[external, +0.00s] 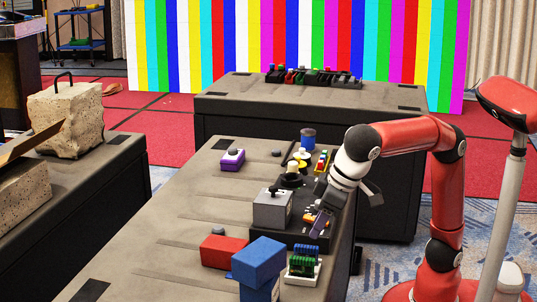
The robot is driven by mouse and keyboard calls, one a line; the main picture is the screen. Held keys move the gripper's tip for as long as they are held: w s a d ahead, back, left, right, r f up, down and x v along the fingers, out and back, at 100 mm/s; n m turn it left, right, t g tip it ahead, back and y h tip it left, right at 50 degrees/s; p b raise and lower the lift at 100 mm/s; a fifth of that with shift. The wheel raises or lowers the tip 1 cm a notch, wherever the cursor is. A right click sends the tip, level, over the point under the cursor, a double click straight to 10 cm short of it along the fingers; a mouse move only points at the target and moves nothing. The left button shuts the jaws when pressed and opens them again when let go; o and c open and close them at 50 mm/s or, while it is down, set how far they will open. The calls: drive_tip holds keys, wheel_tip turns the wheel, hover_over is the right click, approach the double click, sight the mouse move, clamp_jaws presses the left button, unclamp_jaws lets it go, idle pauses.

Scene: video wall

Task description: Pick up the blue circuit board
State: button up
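My gripper (322,212) points down over the dark platform on the long table, at the right edge of the tabletop. A thin dark-blue flat piece (319,226) shows at its fingertips; it may be the blue circuit board, but it is too small to be sure. I cannot tell whether the fingers are closed on it. An orange part (309,219) lies just left of the fingertips. A white rack (316,279) with upright green boards (303,261) stands nearer the camera, below the gripper in the picture.
A blue box (258,262) and a red box (222,252) stand left of the rack. A grey box (272,209) is close left of my gripper. A purple box (232,160) and a blue cylinder (308,139) are farther back. The table's left side is mostly clear.

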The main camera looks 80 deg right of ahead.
sight(308, 246)
drive_tip(key=x, duration=0.5)
drive_tip(key=b+x, duration=0.1)
drive_tip(key=x, duration=0.2)
drive_tip(key=shift+s+a, duration=0.2)
drive_tip(key=shift+a, duration=0.05)
drive_tip(key=shift+c, duration=0.4)
clamp_jaws()
